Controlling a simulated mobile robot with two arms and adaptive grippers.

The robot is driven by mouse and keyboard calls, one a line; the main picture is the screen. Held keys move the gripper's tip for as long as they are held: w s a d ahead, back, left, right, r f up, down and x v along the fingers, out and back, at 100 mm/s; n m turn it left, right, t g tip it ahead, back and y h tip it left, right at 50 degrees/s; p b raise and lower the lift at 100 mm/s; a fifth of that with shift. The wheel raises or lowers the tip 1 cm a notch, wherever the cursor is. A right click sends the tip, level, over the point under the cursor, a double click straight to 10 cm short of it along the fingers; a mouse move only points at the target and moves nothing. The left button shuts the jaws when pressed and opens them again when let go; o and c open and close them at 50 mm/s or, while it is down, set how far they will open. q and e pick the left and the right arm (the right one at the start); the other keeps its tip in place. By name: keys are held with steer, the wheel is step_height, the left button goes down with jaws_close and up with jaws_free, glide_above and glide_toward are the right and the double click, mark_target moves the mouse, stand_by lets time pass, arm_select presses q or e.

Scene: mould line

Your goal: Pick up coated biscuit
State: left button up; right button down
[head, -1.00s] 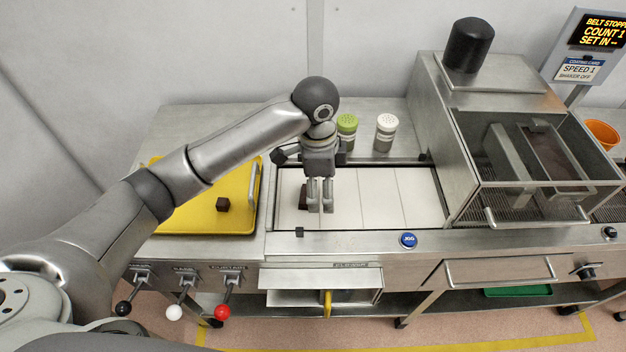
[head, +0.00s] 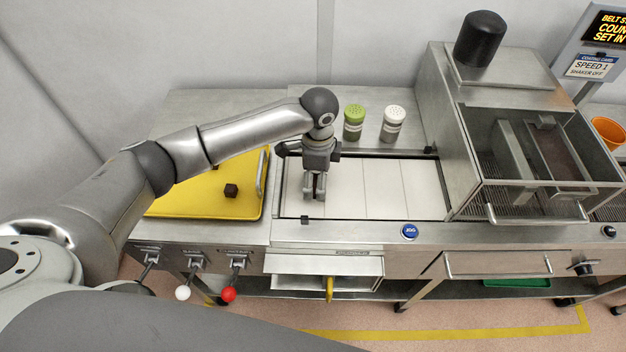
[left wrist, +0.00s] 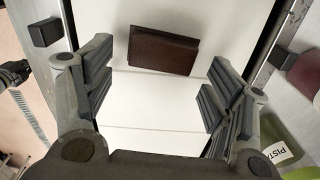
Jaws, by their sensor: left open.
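The coated biscuit is a dark brown block (left wrist: 163,50) lying flat on the white belt in the left wrist view. It lies between the directions of my two fingertips with a gap on both sides; I cannot tell the height gap. My left gripper (head: 315,198) is open and points down over the left end of the belt (head: 385,190). Its fingers (left wrist: 160,72) frame the biscuit in the left wrist view. In the head view the biscuit is hidden by the gripper. My right gripper is not seen.
The coating machine (head: 525,150) is at the right. The belt's right part is clear.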

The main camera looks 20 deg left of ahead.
arm_select(q)
steer(key=shift+f, duration=0.7)
steer(key=c, duration=0.8)
